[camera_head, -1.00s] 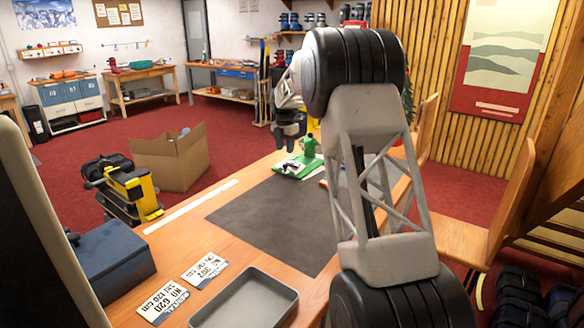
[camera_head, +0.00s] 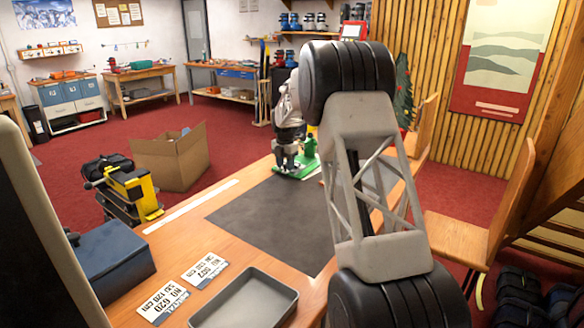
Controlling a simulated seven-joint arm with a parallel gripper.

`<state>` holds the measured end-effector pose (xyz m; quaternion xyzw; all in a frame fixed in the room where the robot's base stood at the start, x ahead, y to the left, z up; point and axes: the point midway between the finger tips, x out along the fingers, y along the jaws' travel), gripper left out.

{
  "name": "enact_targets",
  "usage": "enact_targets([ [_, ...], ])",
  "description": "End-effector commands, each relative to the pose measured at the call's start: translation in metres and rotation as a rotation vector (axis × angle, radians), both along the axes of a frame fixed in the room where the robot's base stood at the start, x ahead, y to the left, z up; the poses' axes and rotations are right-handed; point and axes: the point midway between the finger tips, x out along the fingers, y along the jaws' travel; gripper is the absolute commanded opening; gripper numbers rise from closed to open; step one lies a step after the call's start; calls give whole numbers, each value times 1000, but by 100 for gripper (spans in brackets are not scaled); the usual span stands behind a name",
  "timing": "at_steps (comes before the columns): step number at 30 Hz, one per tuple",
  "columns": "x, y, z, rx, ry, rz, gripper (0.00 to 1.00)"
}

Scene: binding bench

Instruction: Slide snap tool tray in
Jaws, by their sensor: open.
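My gripper (camera_head: 288,164) is open at the far end of the wooden bench, low over a flat green tray-like piece (camera_head: 302,173). It hides part of this piece, and I cannot tell whether it touches it. A small green upright object (camera_head: 309,146) stands at the back right of the piece. A shallow grey tray (camera_head: 283,302) lies empty at the near edge of the bench. I cannot tell for sure which of these is the snap tool tray. My arm hides part of the bench's right side.
A dark mat (camera_head: 262,225) covers the middle of the bench and is clear. Two printed cards (camera_head: 204,268) lie at the near left, beside a blue box (camera_head: 110,262). A white strip (camera_head: 190,208) runs along the left edge. A cardboard box (camera_head: 170,160) stands beyond.

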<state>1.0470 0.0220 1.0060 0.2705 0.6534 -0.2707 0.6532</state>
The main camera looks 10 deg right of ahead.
Motion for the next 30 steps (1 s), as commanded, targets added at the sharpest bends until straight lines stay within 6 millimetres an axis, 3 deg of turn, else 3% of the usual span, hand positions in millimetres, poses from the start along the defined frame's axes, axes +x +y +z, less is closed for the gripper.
enact_targets([
  [24,0,0,0,0,-1,0,40],
  [26,0,0,0,0,-1,0,34],
  [30,0,0,0,1,-1,0,13],
])
